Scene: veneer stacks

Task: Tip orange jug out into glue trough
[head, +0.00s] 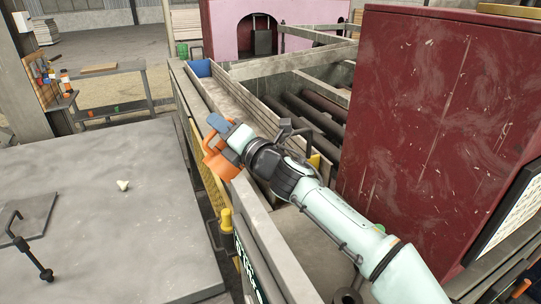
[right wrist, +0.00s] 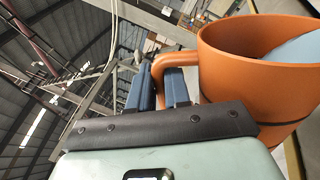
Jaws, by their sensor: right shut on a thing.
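The orange jug (head: 220,163) hangs at the end of my right arm in the head view, partly hidden by the gripper. My right gripper (head: 216,124) is shut on the jug's handle. In the right wrist view, the blue fingers (right wrist: 165,88) close on the handle and the jug (right wrist: 260,75) shows its open mouth, with a pale blue patch inside. I cannot tell exactly how far the jug is tilted. A long narrow channel (head: 228,92), which looks like the glue trough, runs behind the gripper. The jug appears over the machine's near rail. My left gripper is not in view.
A tall dark red cabinet (head: 430,120) stands close to my right arm. Dark rollers (head: 312,112) lie beyond the channel. A grey table (head: 110,215) at left holds a small pale piece (head: 123,185) and a black clamp (head: 30,255). A blue block (head: 200,68) sits at the channel's far end.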

